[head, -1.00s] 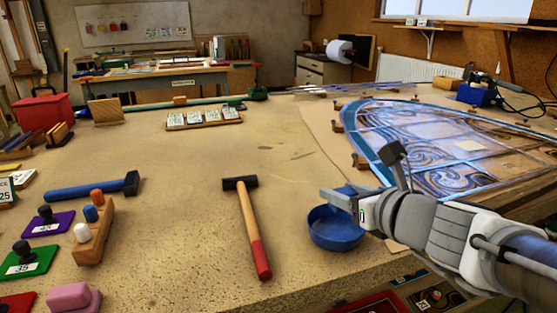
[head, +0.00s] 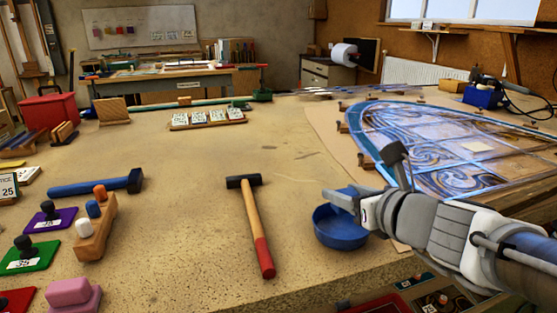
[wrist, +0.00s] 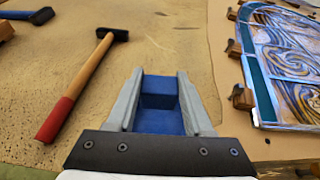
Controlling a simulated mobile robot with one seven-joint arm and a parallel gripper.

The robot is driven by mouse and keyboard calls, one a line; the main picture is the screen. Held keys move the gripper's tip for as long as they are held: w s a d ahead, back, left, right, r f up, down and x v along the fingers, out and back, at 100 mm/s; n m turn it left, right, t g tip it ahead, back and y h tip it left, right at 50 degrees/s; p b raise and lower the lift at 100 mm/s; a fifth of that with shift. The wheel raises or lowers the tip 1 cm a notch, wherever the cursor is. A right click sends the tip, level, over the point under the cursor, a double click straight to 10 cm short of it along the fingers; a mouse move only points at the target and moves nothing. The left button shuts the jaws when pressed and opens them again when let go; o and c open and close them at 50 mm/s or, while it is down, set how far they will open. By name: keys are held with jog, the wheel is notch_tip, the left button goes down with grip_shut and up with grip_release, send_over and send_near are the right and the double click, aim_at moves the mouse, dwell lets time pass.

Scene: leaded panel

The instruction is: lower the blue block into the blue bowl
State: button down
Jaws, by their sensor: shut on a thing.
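The blue bowl (head: 338,238) stands on the bench near its front right edge in the head view. My gripper (head: 340,197) is above the bowl's rim, its fingers reaching over from the right. In the wrist view, my gripper (wrist: 158,82) is shut on the blue block (wrist: 158,86), which sits between the two grey fingers. In the head view the block is mostly hidden by the fingers. I cannot tell whether the block touches the bowl; in the wrist view the fingers and block largely hide the bowl.
A hammer (head: 257,225) with a wooden and red handle lies left of the bowl. The leaded panel (head: 450,145) lies to the right and behind. A wooden peg block (head: 97,228) and coloured stamps stand at the left. The middle of the bench is clear.

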aim_at(329, 211)
jog(key=shift+f+b, duration=1.45)
jog(key=shift+f, duration=0.2)
dwell(0.8)
jog(key=shift+f, duration=1.1)
dwell(0.4)
jog(key=shift+c, duration=1.1)
grip_release()
